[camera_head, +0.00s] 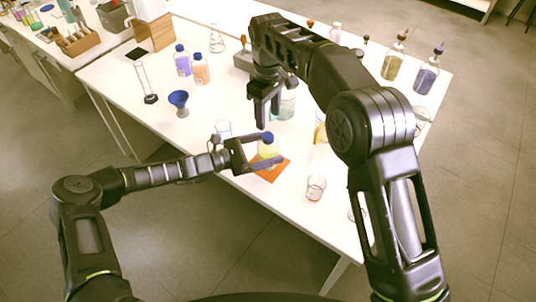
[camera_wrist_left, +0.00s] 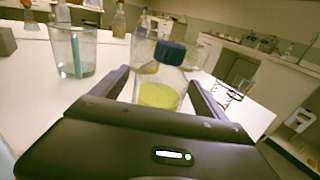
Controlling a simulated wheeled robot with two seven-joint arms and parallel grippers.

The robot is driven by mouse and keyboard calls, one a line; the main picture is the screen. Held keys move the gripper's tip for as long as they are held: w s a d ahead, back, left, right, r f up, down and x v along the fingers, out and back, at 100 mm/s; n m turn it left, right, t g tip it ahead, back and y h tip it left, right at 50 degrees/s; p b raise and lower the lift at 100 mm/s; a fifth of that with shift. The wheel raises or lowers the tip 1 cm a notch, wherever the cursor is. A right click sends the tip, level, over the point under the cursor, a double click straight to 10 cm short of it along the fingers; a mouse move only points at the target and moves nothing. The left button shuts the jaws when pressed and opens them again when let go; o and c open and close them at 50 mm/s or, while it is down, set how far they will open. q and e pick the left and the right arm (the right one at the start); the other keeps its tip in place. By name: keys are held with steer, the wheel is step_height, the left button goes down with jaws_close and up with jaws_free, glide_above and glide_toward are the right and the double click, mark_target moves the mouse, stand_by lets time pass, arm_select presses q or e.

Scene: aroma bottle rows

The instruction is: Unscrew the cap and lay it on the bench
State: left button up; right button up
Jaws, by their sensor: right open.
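A clear bottle (camera_head: 267,151) with yellow liquid and a blue cap (camera_head: 267,136) stands upright on an orange mat (camera_head: 273,174). The cap (camera_wrist_left: 171,53) is on the bottle's neck in the left wrist view too. My left gripper (camera_head: 266,150) reaches in from the left, with one finger on each side of the bottle. In the left wrist view the fingertips (camera_wrist_left: 160,78) sit against both sides of the bottle (camera_wrist_left: 159,94). My right gripper (camera_head: 262,112) points down, open and empty, above and behind the cap, apart from it.
On the white bench (camera_head: 225,190), a small beaker (camera_head: 223,129) stands left of the bottle and another glass (camera_head: 316,187) to the right. A blue funnel (camera_head: 179,101) and two blue-capped bottles stand further left.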

arm_select(q)
jaws_close()
stand_by(0.8)
